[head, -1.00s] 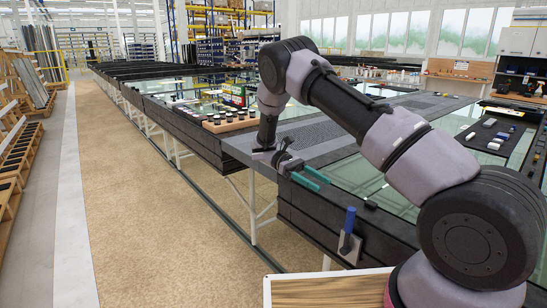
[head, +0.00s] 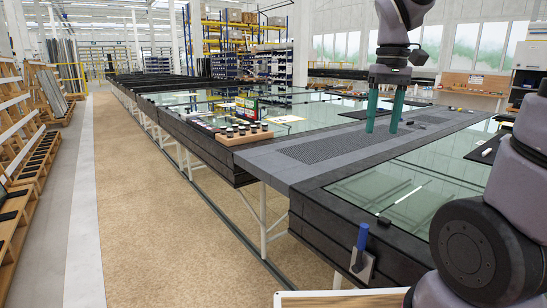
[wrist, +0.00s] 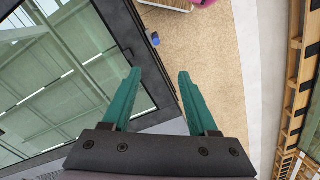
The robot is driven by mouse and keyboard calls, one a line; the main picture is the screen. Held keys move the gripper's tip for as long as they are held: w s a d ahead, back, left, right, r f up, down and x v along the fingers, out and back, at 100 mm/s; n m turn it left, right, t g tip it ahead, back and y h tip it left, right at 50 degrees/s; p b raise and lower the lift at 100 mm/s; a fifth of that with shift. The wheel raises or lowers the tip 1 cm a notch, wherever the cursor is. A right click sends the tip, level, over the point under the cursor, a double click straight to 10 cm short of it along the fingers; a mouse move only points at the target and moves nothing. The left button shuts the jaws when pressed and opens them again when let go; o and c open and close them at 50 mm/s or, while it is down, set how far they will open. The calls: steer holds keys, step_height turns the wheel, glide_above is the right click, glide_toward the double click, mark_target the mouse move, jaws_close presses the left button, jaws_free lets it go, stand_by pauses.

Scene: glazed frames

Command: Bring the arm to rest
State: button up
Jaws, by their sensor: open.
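My gripper (head: 382,129) hangs above the table in the head view, its two teal fingers pointing down and apart, with nothing between them. In the wrist view my gripper (wrist: 158,74) also shows open and empty. My arm rises up out of the top of the head view, and its lower links are at the right edge. Whether the fingertips touch the table is not clear in the head view; the wrist view shows the floor and a glass panel well beyond them.
A long table (head: 285,165) with glass panels runs into the distance. A wooden rack of dark-topped jars (head: 243,134) stands at its left edge. A blue-handled tool (head: 361,250) hangs on the near side. The brown floor aisle (head: 150,215) at left is clear.

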steer(key=s+r+m+t+y, duration=0.1)
steer(key=s+r+m+t, duration=0.4)
steer(key=s+t, duration=0.1)
steer(key=shift+s+r+t+y, duration=0.15)
steer(key=shift+s+t+y, duration=0.2)
steer(key=shift+t, duration=0.45)
steer(key=shift+d, duration=0.1)
stand_by(0.4)
